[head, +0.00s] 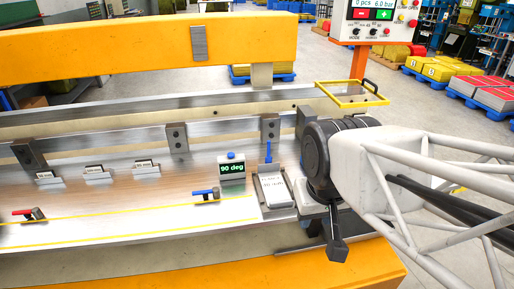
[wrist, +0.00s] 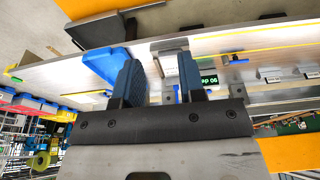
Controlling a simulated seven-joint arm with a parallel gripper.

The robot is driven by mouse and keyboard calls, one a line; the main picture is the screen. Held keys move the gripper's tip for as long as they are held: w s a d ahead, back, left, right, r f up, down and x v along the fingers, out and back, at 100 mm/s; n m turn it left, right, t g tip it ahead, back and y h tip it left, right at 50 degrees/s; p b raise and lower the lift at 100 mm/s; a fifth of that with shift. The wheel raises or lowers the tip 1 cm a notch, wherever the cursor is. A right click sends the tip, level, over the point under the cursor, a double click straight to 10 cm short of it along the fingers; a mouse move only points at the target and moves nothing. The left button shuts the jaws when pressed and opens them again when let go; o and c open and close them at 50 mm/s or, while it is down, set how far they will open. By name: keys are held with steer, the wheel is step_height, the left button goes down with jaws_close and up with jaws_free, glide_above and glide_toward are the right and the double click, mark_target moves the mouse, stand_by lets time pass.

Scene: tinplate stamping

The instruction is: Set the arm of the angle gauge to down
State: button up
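A small display (head: 232,169) with a blue top reads "90 deg" in green on the metal bed. To its right is a pale block (head: 273,190) with a label, and a blue lever (head: 268,152) stands upright at its far end. I cannot tell for certain whether display and block are one gauge. In the wrist view the display (wrist: 208,79) appears inverted, partly behind a finger, and the blue lever (wrist: 158,68) shows between my fingers. My gripper (wrist: 160,68) is open and empty. In the head view its dark end (head: 337,248) is right of the block.
A small clamp with a blue handle (head: 205,195) and one with a red handle (head: 30,214) sit on the bed. Several small labelled plates (head: 96,174) stand behind. A yellow-rimmed tray (head: 352,95) is at the back right. A blue slab (wrist: 104,64) shows in the wrist view.

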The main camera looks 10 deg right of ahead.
stand_by(0.4)
steer(key=m+t, duration=0.2)
glide_above(269, 146)
steer(key=s, duration=0.2)
steer(key=shift+h, duration=0.4)
steer(key=f, duration=0.4)
steer(key=shift+w+a+f, duration=0.1)
steer(key=shift+w+a, duration=0.1)
steer(key=shift+f, duration=0.1)
steer(key=shift+x, duration=3.8)
